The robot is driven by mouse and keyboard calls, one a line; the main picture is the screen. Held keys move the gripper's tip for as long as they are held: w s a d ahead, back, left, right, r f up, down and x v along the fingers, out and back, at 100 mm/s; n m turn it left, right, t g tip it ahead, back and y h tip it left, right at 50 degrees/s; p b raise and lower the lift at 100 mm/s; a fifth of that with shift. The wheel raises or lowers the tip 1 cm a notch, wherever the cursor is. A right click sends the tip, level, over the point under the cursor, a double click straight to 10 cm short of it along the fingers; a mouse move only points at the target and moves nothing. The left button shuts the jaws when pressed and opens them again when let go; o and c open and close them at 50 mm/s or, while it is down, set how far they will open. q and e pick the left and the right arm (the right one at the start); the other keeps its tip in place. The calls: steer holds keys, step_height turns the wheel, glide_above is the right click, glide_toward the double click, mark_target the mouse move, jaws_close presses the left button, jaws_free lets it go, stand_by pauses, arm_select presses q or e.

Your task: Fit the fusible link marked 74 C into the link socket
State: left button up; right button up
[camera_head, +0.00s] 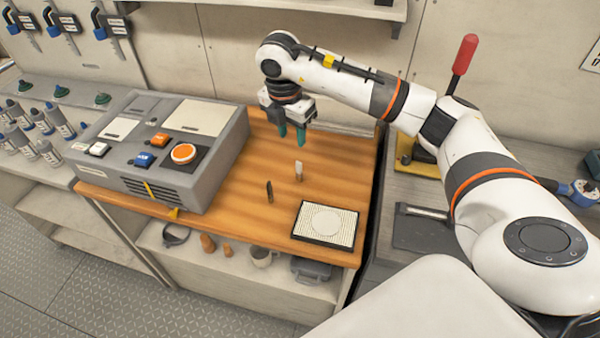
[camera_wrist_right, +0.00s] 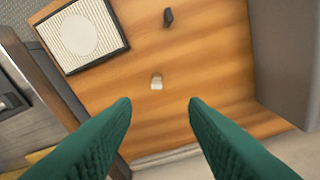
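Two small slim pieces stand on the wooden worktop: a pale one (camera_head: 299,170) with a brown lower part and a dark one (camera_head: 269,191). The pale piece (camera_wrist_right: 157,82) and the dark piece (camera_wrist_right: 168,17) also show in the right wrist view. I can read no marking on either, so I cannot tell which is the 74 C link. I cannot make out the link socket for sure. My right gripper (camera_head: 291,136) is open and empty, above the worktop behind the pale piece. Its green fingers (camera_wrist_right: 160,104) are spread in the wrist view. My left gripper is not in view.
A grey control box (camera_head: 205,150) with an orange round button stands left on the worktop. A black-framed ribbed pad (camera_head: 325,246) with a pale disc lies at the front right. A red-handled lever (camera_head: 465,54) stands at the right. The worktop (camera_head: 240,223) is otherwise mostly clear.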

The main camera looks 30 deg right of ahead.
mark_target(298, 162)
steer(key=f+p, duration=0.1)
steer(key=f, duration=0.2)
steer(key=d+f+p, duration=0.1)
steer(key=f, duration=0.3)
steer(key=f+p, duration=0.1)
steer(key=f, duration=0.2)
steer(key=shift+d+f+p, duration=0.3)
steer(key=shift+d+f, duration=0.05)
steer(key=shift+w+d+f, duration=0.1)
steer(key=shift+f, duration=0.5)
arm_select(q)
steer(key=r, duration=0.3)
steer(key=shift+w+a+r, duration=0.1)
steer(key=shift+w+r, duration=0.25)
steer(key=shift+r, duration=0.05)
arm_select(e)
jaws_close()
